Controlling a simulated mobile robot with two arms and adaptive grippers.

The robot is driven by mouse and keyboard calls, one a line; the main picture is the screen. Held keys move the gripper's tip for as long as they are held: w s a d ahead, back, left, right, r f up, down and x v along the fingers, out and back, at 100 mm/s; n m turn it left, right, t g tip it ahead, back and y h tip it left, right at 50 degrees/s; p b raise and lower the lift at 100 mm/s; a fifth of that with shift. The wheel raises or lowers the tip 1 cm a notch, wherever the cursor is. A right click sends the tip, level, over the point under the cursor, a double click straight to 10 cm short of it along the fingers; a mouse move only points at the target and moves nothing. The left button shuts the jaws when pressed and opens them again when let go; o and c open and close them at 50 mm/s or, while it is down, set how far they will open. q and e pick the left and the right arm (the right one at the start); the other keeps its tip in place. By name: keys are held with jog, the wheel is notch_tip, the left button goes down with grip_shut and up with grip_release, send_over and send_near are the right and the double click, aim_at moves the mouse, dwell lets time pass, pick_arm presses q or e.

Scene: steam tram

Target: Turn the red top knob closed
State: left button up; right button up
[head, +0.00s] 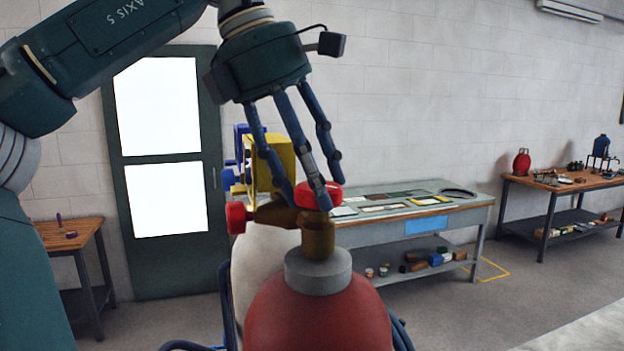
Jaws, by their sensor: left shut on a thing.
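The red top knob (322,196) sits above a brass valve body (317,236) on a grey collar (318,269) over a red dome (318,318), in the middle of the head view. My left gripper (312,200) reaches down from above with its dark fingers around the knob and is shut on it. The fingers hide part of the knob. A second red knob (237,217) sticks out to the left of the brass valve. My right gripper is not in view.
A yellow box-shaped part (268,160) with blue pieces stands just behind the valve. A workbench (470,208) with flat items is behind, another bench (540,182) at far right, and a small wooden table (68,235) at left. Grey floor is open at right.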

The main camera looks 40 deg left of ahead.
pick_arm(q)
jog(key=shift+w+r+m, duration=0.1)
jog(key=shift+r+m, duration=0.1)
jog(key=shift+m, duration=0.1)
jog(key=o, duration=1.2)
jog(key=shift+c, duration=0.2)
jog(key=shift+f, duration=0.1)
jog(key=v, duration=0.7)
jog(key=shift+r, duration=0.25)
jog(key=shift+a, duration=0.1)
